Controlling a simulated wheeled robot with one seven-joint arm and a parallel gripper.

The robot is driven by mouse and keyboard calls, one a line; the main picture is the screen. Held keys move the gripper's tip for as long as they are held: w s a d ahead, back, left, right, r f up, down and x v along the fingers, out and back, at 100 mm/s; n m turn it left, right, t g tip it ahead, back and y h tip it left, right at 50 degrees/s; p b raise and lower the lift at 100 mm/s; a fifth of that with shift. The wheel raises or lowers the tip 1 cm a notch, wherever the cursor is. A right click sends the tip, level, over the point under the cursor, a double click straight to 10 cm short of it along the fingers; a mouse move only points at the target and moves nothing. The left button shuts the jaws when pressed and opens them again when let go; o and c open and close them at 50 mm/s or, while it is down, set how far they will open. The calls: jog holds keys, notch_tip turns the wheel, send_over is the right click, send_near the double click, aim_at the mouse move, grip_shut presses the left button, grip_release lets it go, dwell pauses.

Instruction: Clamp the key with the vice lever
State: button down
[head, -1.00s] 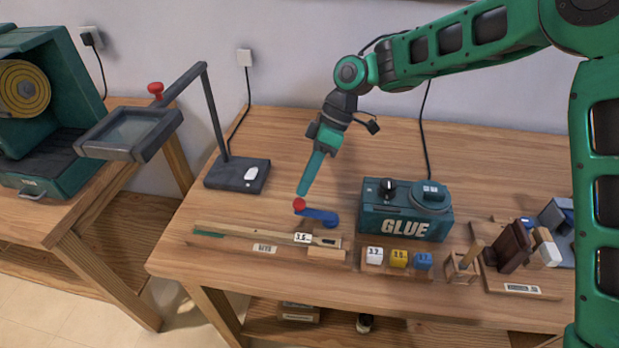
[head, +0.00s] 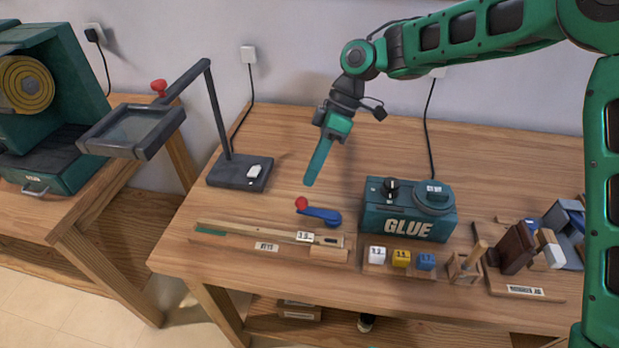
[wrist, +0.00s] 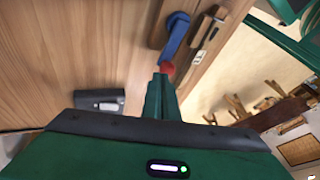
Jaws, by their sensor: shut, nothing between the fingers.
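The vice lever (head: 322,214) is a blue arm with a red ball knob (head: 302,203) at its left end. It lies at the back edge of a long wooden fixture (head: 220,240) that holds a long, thin wooden key (head: 260,231). My gripper (head: 311,182) is shut and empty, pointing down just above and behind the red knob, with a small gap. In the wrist view the shut fingertips (wrist: 160,76) are close to the red knob (wrist: 167,68), and the blue lever (wrist: 175,38) runs beyond it. Whether the vice grips the key cannot be told.
A green glue machine (head: 408,209) stands right of the lever. A row of small cubes (head: 401,258) sits in front of it. A magnifier stand (head: 240,172) is at the left. Wooden blocks and tools (head: 515,247) fill the right side. The table behind the lever is clear.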

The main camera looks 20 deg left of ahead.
jog(key=v, duration=0.7)
jog(key=shift+r, duration=0.15)
jog(key=shift+w+d, duration=0.1)
jog(key=shift+d, duration=0.05)
jog(key=d+r+m+t+h, duration=0.3)
jog(key=d+m, duration=1.1)
jog(key=d, duration=2)
jog(key=s+d+f+m+t, duration=0.1)
jog(key=s+d+f+m, duration=0.1)
jog(key=s+d+m, duration=0.4)
jog(key=s+d+f+m+t, duration=0.1)
jog(key=s+d+m, duration=0.6)
jog(key=s+d, duration=0.7)
jog(key=s+f, duration=0.1)
jog(key=s, duration=0.2)
